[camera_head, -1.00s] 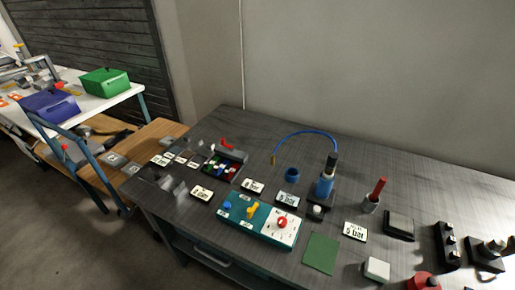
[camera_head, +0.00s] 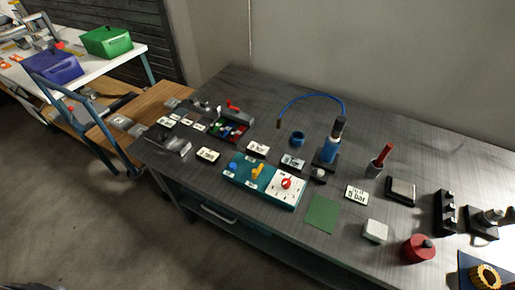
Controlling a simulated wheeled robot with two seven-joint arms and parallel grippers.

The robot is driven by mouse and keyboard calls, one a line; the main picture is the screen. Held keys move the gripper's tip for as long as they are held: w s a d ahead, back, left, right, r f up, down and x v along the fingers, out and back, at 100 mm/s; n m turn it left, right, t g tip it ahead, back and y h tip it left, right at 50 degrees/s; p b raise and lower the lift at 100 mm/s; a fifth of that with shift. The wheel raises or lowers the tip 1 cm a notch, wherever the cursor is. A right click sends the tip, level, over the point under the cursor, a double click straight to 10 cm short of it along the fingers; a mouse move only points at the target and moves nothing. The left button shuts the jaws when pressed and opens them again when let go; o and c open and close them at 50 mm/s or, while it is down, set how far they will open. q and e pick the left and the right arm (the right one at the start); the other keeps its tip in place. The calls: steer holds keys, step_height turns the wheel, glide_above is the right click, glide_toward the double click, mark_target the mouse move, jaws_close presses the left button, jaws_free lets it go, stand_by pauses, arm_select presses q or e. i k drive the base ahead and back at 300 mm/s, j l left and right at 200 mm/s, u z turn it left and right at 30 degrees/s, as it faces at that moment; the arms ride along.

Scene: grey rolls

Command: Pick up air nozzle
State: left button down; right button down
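A blue upright tool with a dark top (camera_head: 332,142) stands in a black base on the grey table. It looks like the air nozzle, but its fine shape is too small to tell. A curved blue hose (camera_head: 309,97) arches from near its top to the left and ends in a small brass-coloured tip (camera_head: 279,124) above the table. A short blue ring or cup (camera_head: 297,138) sits left of the tool. Neither of my grippers shows in the head view.
A teal panel (camera_head: 240,170) with knobs lies in front of the tool, with small label plates around it. A green mat (camera_head: 322,214) lies near the front edge. The back of the table is clear.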

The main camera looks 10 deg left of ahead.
mark_target(339, 124)
steer(key=k+l+u, duration=0.45)
steer(key=k+u, duration=0.15)
steer(key=k, duration=0.25)
steer(key=k+u, duration=0.25)
steer(key=k, duration=0.2)
